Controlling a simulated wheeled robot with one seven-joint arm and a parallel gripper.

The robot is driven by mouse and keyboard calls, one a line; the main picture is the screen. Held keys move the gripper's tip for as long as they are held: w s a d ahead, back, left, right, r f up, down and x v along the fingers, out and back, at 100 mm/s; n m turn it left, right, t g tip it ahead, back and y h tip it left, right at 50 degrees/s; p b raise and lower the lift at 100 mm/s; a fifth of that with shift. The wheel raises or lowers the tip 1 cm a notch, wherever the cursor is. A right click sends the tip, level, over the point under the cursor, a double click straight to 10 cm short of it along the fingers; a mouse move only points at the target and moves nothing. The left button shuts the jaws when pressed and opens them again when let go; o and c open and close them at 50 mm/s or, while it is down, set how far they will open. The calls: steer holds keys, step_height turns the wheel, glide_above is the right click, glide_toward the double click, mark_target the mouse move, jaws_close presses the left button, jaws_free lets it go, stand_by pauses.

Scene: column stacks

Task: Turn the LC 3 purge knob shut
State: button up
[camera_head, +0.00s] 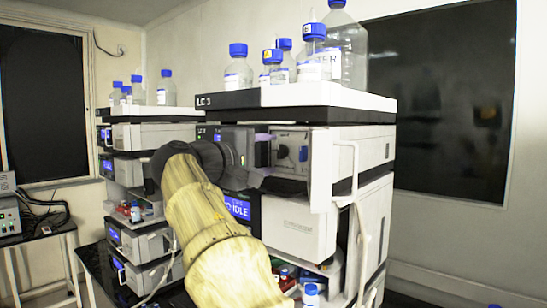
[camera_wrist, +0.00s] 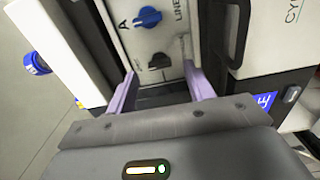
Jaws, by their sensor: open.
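The LC 3 stack (camera_head: 222,101) stands in the middle of the head view. Its open front bay shows a pale panel (camera_head: 290,140) with small dark knobs. In the wrist view, this panel carries a blue knob (camera_wrist: 148,17) near the marking "LINE" and a smaller black knob (camera_wrist: 158,61). No label naming the purge knob is readable. My gripper (camera_wrist: 160,72) is open, with its two lilac fingers apart and the black knob showing between their tips. Contact cannot be told. In the head view, my gripper (camera_head: 263,154) is at the left side of the panel.
An open door (camera_head: 322,170) with a handle stands right of the panel. The tray (camera_head: 330,95) on top holds several blue-capped bottles (camera_head: 238,70). A blue IDLE display (camera_head: 238,208) is below. Another stack (camera_head: 150,137) stands to the left.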

steer(key=b+v, duration=0.1)
steer(key=v, duration=1.3)
steer(key=shift+s+a+b, duration=0.15)
steer(key=shift+b, duration=0.25)
